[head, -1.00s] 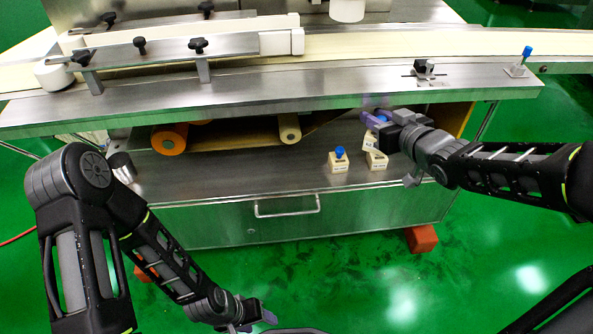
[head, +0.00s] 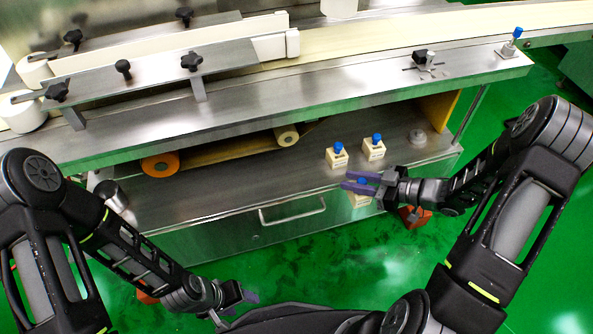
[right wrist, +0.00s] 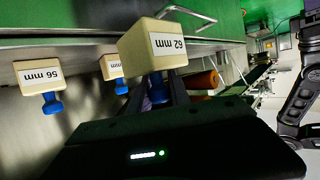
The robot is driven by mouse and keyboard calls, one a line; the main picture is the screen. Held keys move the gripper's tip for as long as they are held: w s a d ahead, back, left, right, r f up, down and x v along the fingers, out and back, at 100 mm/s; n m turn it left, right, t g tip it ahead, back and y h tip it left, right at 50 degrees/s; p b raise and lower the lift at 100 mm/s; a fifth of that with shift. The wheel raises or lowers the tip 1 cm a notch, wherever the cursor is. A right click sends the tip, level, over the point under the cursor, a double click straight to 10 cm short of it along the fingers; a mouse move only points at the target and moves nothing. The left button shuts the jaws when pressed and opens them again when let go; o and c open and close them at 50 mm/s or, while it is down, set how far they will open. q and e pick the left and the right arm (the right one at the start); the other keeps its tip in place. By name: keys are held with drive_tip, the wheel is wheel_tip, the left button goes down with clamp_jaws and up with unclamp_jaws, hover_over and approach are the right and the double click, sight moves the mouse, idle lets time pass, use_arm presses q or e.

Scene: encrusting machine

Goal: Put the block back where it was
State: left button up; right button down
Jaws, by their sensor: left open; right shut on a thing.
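My right gripper (head: 362,183) is shut on the blue knob of a cream block, the 62 mm block (head: 360,199). In the head view it holds this block at the lower shelf's front edge; height above the shelf is hard to tell. The right wrist view shows the label of the 62 mm block (right wrist: 153,45) clearly. Two similar blocks with blue knobs stand on the shelf: a left one (head: 337,156) and a right one (head: 374,149). The right wrist view shows a 56 mm block (right wrist: 39,77) and another block (right wrist: 111,67). My left gripper (head: 238,297) is open and empty, low at the front.
The steel lower shelf (head: 225,190) has bare room left of the blocks. The machine's upper ledge (head: 300,100) overhangs the shelf's back. A drawer handle (head: 292,210) sticks out in front.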

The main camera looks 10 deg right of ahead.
drive_tip(key=w+a+b, duration=0.1)
drive_tip(key=w+a, duration=0.5)
drive_tip(key=a, duration=0.1)
drive_tip(key=w+a+b, duration=0.1)
drive_tip(key=w+a, duration=0.2)
drive_tip(key=shift+w+a+b, duration=0.25)
drive_tip(key=shift+a+b, duration=0.05)
drive_tip(key=shift+a, duration=0.05)
drive_tip(key=w+a+b, duration=0.1)
drive_tip(key=w+a, duration=0.1)
drive_tip(key=a, duration=0.1)
drive_tip(key=shift+w, duration=0.25)
drive_tip(key=shift+f+b, duration=0.3)
drive_tip(key=shift+f, duration=0.05)
drive_tip(key=shift+d+r, duration=0.1)
drive_tip(key=c, duration=1.2)
unclamp_jaws()
